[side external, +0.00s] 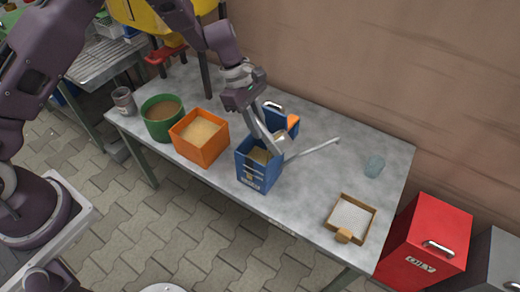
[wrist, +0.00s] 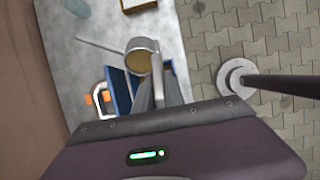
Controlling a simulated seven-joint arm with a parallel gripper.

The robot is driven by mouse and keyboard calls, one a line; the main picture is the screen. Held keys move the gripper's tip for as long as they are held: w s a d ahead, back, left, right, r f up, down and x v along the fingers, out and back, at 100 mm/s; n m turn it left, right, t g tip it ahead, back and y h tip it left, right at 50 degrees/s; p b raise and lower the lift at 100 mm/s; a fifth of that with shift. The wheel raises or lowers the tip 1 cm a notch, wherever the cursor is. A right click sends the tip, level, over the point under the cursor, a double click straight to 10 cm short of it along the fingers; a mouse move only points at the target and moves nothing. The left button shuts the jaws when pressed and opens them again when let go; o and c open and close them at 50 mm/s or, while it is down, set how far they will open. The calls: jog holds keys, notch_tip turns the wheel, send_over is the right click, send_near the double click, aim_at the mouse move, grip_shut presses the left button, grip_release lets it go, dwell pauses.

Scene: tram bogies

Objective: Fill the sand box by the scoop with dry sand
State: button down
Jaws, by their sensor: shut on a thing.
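My gripper (side external: 256,116) is shut on the handle of a metal scoop and points down over the blue sand box (side external: 257,178) at the table's front edge. Tan sand shows inside the box's open top, though the scoop and handle partly cover it. In the wrist view my gripper (wrist: 160,98) holds the scoop (wrist: 141,60), whose round cup shows tan sand. I cannot tell whether the cup touches the box. An orange box (side external: 199,148) of pale sand stands left of the sand box. A green tub (side external: 161,128) of browner sand is farther left.
A blue item with a handle and orange part (side external: 281,117) stands just behind the sand box. A thin rod (side external: 314,150) lies to the right. A tray of white material (side external: 350,218), a clear cup (side external: 374,166) and a grey cup (side external: 124,101) are on the table. Its right half is mostly free.

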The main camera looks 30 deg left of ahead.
jog(key=shift+a, duration=0.2)
jog(key=shift+a+f+h+p, duration=0.2)
jog(key=shift+f+h+p, duration=0.15)
jog(key=shift+f+h, duration=0.2)
jog(key=shift+a+f+h+p, duration=0.2)
jog(key=shift+f+h+p, duration=0.1)
jog(key=shift+f+h, duration=0.2)
dwell(0.4)
jog(key=shift+a+f+h+p, duration=0.2)
jog(key=shift+a+h+p, duration=0.3)
jog(key=shift+h, duration=0.35)
dwell(0.5)
jog(key=shift+a+f+h+p, duration=0.15)
jog(key=shift+f+h+p, duration=0.3)
jog(key=shift+f, duration=0.1)
jog(key=shift+a+f+h+p, duration=0.15)
jog(key=shift+f+h+p, duration=0.15)
jog(key=shift+f+h, duration=0.2)
dwell(0.4)
jog(key=shift+a+f+h+p, duration=0.2)
jog(key=shift+a+h+p, duration=0.1)
jog(key=shift+a+h, duration=0.15)
jog(key=shift+a+f+h+p, duration=0.15)
jog(key=shift+a+h+p, duration=0.15)
jog(key=shift+a, duration=0.25)
